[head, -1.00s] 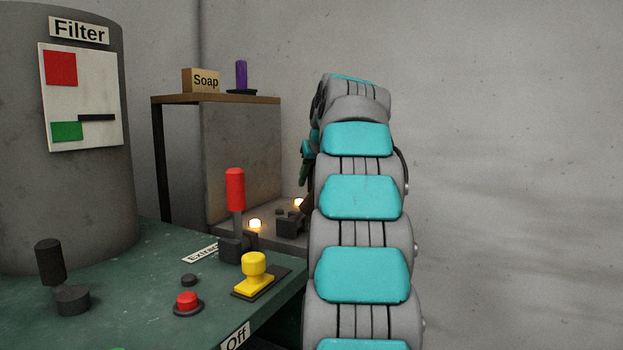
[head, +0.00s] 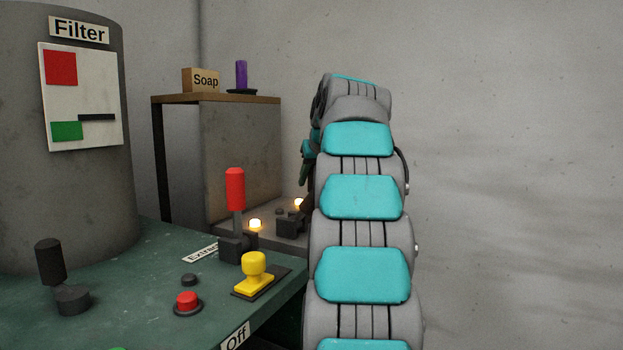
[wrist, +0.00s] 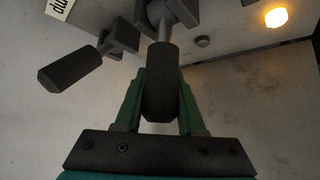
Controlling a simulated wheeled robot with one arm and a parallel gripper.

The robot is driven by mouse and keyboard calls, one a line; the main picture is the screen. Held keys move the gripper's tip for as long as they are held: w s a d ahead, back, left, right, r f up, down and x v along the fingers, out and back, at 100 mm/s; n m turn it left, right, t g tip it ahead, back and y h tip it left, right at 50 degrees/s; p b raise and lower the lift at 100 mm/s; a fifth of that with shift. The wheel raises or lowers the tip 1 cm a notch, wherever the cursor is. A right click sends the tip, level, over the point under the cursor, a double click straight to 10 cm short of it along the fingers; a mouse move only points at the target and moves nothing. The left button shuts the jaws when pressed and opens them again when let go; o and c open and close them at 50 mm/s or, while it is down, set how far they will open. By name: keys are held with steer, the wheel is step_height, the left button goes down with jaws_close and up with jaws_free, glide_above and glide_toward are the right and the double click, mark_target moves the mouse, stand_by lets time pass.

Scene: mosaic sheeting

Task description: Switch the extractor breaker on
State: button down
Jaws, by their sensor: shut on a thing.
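In the head view a lever with a red handle (head: 235,190) stands upright on a dark base on the green bench. In the wrist view my gripper (wrist: 160,85) is shut on a dark lever handle (wrist: 161,100), with a green finger on each side. A second dark lever (wrist: 72,74) sits to its left, near a cut-off label (wrist: 60,8). In the head view my arm hides most of the gripper and the held lever. I cannot tell what the held lever is labelled.
A grey cylinder (head: 70,200) marked Filter stands left. Lit lamps (head: 255,224) glow behind. A shelf (head: 215,99) holds a Soap box.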

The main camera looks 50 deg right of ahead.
steer(key=s+t+b, duration=0.1)
steer(key=b, duration=0.1)
steer(key=s+m+t+b, duration=0.1)
steer(key=b, duration=0.1)
steer(key=s+t+b, duration=0.1)
steer(key=t+b, duration=0.1)
steer(key=shift+d+f+y, duration=0.3)
steer(key=shift+d+f, duration=0.05)
steer(key=s+t+b, duration=0.1)
steer(key=b, duration=0.1)
steer(key=s+m+t+b, duration=0.1)
steer(key=b, duration=0.1)
steer(key=shift+d+f+t, duration=0.2)
steer(key=shift+d+t, duration=0.1)
steer(key=shift+d, duration=0.05)
steer(key=shift+s+d+r+m+t+b, duration=0.1)
steer(key=shift+s+m+t+b, duration=0.1)
steer(key=shift+m+t+b, duration=0.15)
steer(key=c, duration=0.5)
jaws_free()
steer(key=shift+s, duration=0.1)
